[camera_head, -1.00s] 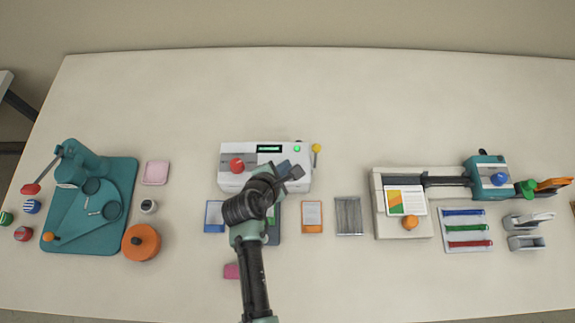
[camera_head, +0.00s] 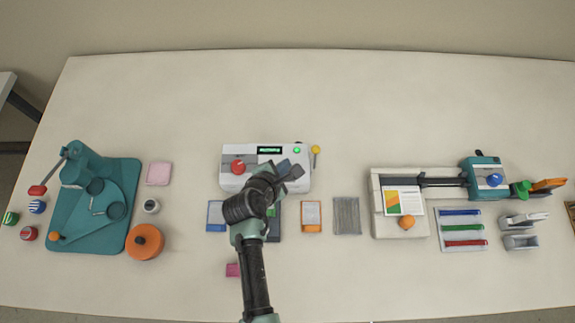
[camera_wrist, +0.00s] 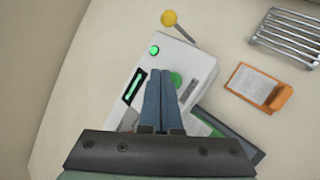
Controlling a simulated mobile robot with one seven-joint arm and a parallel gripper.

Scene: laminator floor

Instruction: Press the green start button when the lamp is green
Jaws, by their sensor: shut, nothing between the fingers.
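The white laminator (camera_head: 232,184) stands at the middle of the table and also shows in the wrist view (camera_wrist: 196,62). Its round lamp (camera_head: 297,150) glows green in the head view and in the wrist view (camera_wrist: 154,50). The green start button (camera_wrist: 176,79) shows in the wrist view, partly covered by my fingers; in the head view my gripper hides it. My gripper (camera_head: 294,169) is shut and empty over the laminator's right part. In the wrist view its fingertips (camera_wrist: 160,73) overlap the button's left edge; I cannot tell whether they touch it.
The laminator carries a red knob (camera_head: 238,167) and a lit green display (camera_head: 269,150). A yellow-tipped lever (camera_head: 315,150) stands at its right side. An orange holder (camera_head: 311,217) and a grey rack (camera_head: 346,215) lie in front. The table behind the laminator is clear.

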